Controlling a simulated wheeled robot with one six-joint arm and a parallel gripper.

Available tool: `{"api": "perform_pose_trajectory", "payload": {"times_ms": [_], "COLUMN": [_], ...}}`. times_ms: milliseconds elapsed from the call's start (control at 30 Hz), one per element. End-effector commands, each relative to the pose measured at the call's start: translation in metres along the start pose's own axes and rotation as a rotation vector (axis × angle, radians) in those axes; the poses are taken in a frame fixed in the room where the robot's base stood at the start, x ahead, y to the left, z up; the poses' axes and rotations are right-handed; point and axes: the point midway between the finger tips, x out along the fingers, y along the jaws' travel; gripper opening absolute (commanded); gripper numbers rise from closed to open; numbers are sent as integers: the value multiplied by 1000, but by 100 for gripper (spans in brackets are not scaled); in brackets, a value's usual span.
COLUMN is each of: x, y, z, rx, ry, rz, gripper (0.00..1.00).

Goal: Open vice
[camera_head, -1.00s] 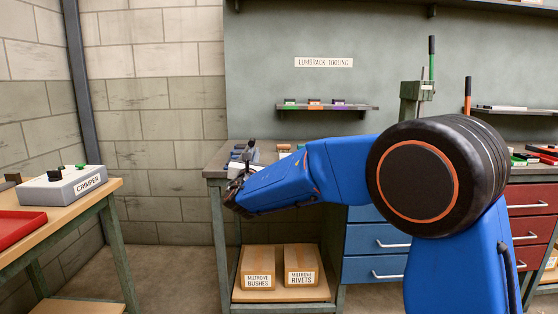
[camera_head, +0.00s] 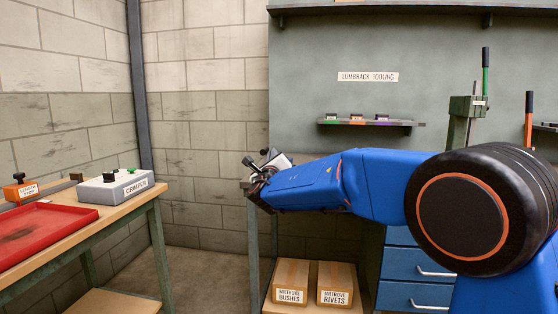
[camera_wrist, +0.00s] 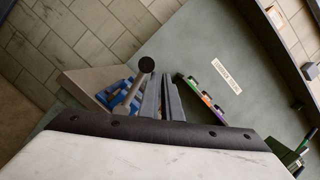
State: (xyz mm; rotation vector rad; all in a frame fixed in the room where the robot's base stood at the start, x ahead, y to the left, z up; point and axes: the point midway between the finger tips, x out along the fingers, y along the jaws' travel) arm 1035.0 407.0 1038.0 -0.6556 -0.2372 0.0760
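I cannot make out a vice for certain in either view. My gripper (camera_head: 256,168) is at the end of my blue arm, above the left end of the far bench. In the wrist view my gripper (camera_wrist: 165,97) shows as two grey bars close side by side. A grey rod with a round black end (camera_wrist: 147,65) stands just left of them. I cannot tell whether it is held, part of the gripper, or behind it. Blue pieces (camera_wrist: 118,92) lie on the bench beyond. My arm hides much of the bench top in the head view.
A left bench carries a grey crimper (camera_head: 112,187), a red tray (camera_head: 60,222) and an orange block (camera_head: 20,190). A wall shelf (camera_head: 400,125) holds small coloured pieces. A green-handled press (camera_head: 466,107) stands at right. Two boxes (camera_head: 335,284) sit below. Floor between benches is free.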

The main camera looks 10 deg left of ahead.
Motion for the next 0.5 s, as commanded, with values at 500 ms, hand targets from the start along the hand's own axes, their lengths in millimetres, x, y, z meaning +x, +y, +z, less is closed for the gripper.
{"api": "perform_pose_trajectory", "payload": {"times_ms": [500], "x": [4], "y": [46], "z": [19], "rx": [-471], "ry": [0], "rz": [127], "gripper": [0]}}
